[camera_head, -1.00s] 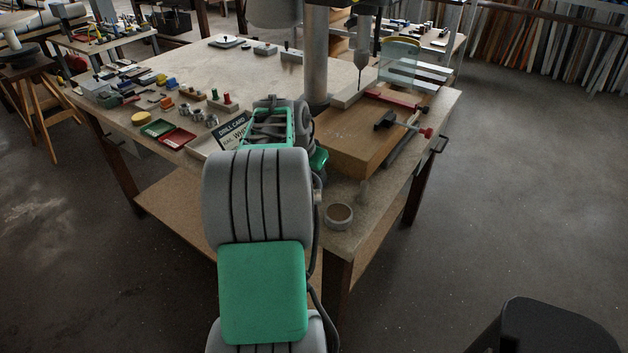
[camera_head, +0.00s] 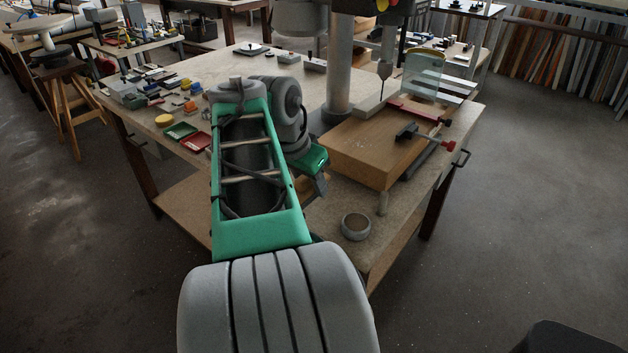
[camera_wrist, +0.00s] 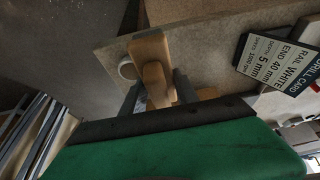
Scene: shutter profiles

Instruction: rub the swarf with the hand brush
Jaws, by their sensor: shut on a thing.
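My gripper (camera_wrist: 158,92) is shut on the hand brush (camera_wrist: 152,72), a light wooden piece between its two dark fingers in the wrist view. The brush's broader end points away from the gripper, over the table top. Its bristles are not visible. I cannot make out the swarf in either view.
A thick wooden block (camera_head: 362,152) with a red-handled clamp (camera_head: 425,137) lies under the drill press (camera_head: 341,70). A small round bowl (camera_head: 356,226) stands at the front corner. A drill card (camera_wrist: 278,62) lies nearby. Small parts and trays crowd the table's left side.

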